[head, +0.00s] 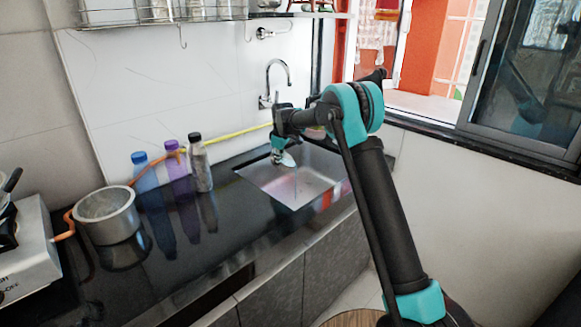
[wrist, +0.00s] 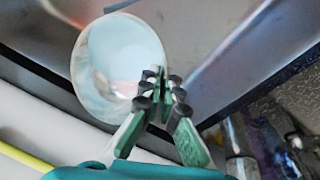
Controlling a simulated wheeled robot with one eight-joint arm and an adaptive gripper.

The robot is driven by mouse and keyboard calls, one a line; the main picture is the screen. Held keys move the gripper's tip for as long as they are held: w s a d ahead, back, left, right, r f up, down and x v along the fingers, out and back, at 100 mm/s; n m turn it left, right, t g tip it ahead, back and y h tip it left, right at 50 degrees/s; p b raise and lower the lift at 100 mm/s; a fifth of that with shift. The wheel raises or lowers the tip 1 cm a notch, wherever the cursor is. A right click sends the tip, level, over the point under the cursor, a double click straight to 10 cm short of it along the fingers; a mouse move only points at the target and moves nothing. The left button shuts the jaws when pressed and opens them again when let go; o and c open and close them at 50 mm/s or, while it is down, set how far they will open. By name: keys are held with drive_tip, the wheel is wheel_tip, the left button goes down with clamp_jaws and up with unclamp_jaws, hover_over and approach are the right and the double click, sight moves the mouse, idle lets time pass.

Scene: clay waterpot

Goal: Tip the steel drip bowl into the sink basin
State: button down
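The steel drip bowl (head: 288,160) hangs in my gripper (head: 279,149) over the back left part of the sink basin (head: 272,182). The bowl looks tipped well over onto its side in the head view. In the wrist view, the round pale bowl (wrist: 110,50) is pinched at its rim between the green-and-black fingers of my gripper (wrist: 158,85). The fingers are close together on that rim. The basin floor shows reflections, and I cannot tell whether any liquid lies there.
A tap (head: 279,72) rises behind the sink. A yellow hose (head: 235,133) runs along the wall. A blue bottle (head: 143,172), a purple bottle (head: 176,165), a dark-capped bottle (head: 200,165) and a steel pot (head: 107,212) stand left. The counter (head: 185,255) front is clear.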

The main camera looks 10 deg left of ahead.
drive_tip(key=shift+d+r+y, duration=0.15)
drive_tip(key=shift+d+y, duration=0.1)
drive_tip(key=shift+y, duration=0.25)
idle(0.4)
drive_tip(key=shift+d+r+y, duration=0.2)
drive_tip(key=shift+d+y, duration=0.05)
drive_tip(key=shift+y, duration=0.45)
drive_tip(key=shift+w+d+r+y, duration=0.1)
drive_tip(key=shift+d+y, duration=0.2)
drive_tip(key=shift+y, duration=0.4)
drive_tip(key=shift+d, duration=0.15)
idle(0.4)
